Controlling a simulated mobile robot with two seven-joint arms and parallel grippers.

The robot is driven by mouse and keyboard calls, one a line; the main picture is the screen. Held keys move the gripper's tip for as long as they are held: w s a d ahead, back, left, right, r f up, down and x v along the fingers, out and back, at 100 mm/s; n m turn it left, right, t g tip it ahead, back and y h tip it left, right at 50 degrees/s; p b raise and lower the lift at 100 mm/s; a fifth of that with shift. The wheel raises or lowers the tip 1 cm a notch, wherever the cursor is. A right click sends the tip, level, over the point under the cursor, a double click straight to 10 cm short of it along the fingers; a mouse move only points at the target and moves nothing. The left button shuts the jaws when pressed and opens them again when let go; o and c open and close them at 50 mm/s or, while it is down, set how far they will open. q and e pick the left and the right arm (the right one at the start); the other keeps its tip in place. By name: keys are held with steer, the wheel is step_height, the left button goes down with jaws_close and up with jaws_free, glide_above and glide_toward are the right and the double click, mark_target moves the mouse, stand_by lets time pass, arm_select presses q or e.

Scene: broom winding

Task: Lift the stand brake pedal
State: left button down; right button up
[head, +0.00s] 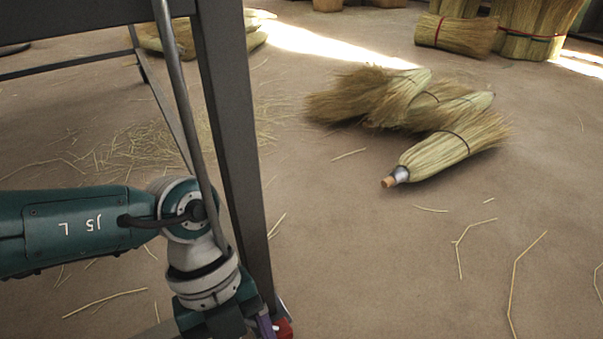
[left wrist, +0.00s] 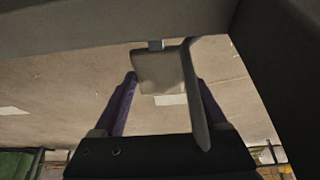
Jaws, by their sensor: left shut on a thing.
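The brake pedal (left wrist: 158,72) is a small grey-tan plate in the left wrist view, hanging under a dark beam of the stand (left wrist: 110,28). My left gripper (left wrist: 163,84) has its two purple fingers on either side of the pedal and is shut on it. A thin metal rod (left wrist: 195,95) passes close by the right finger. In the head view my left gripper (head: 268,325) is low at the bottom edge, beside the foot of the dark stand leg (head: 235,130), mostly cut off. The pedal cannot be made out there. My right gripper is not in view.
A long grey rod (head: 177,85) slants down the stand in front of my left arm. Several straw brooms (head: 440,150) lie on the floor to the right, and bundles (head: 520,28) stand at the back. Loose straws are scattered; the floor at front right is mostly clear.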

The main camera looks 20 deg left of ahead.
arm_select(q)
steer(key=shift+w+a+r, duration=0.1)
steer(key=shift+a, duration=0.05)
steer(key=shift+c, duration=1.4)
jaws_free()
steer(key=shift+a, duration=0.1)
steer(key=shift+o, duration=1.4)
steer(key=shift+w+a, duration=0.15)
steer(key=shift+w, duration=0.1)
steer(key=shift+s+d, duration=0.2)
